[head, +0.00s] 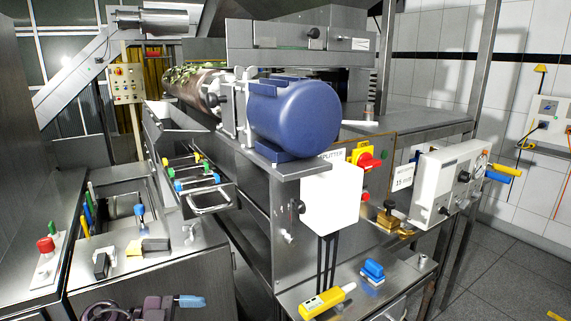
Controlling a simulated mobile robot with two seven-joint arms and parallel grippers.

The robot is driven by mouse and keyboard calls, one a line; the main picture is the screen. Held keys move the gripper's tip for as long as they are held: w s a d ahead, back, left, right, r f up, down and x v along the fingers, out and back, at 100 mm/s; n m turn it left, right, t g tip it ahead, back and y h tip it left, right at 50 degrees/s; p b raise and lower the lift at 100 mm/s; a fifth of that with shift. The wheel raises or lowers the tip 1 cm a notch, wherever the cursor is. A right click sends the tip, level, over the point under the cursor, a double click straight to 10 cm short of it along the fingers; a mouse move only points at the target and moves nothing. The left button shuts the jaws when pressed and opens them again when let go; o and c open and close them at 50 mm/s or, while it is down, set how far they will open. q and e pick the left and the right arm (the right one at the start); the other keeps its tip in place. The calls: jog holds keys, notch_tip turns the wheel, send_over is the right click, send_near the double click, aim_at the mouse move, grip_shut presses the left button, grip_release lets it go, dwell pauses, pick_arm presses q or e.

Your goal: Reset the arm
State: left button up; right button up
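A dark purple-grey mechanism (130,308) with a light blue end piece (189,301) shows at the bottom left, cut off by the picture's edge.
A big blue motor (295,117) sits on the steel machine in the middle. A white box (332,198) is below it. A grey-white control unit (447,180) stands out at the right. Steel counters at left and bottom hold small coloured items.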

pick_arm(q)
jog(key=s+a+f+n+t+y, duration=0.4)
jog(key=s+f+n+y, duration=0.4)
jog(key=s+f+n, duration=0.2)
jog(key=s+a+f+n+t+y, duration=0.4)
jog(key=s+f+n+y, duration=0.4)
jog(key=s+f, duration=0.3)
jog(key=shift+s+a+n, duration=0.2)
jog(key=shift+a+n, duration=0.6)
jog(key=shift+n, duration=0.1)
jog(key=shift+c, duration=0.4)
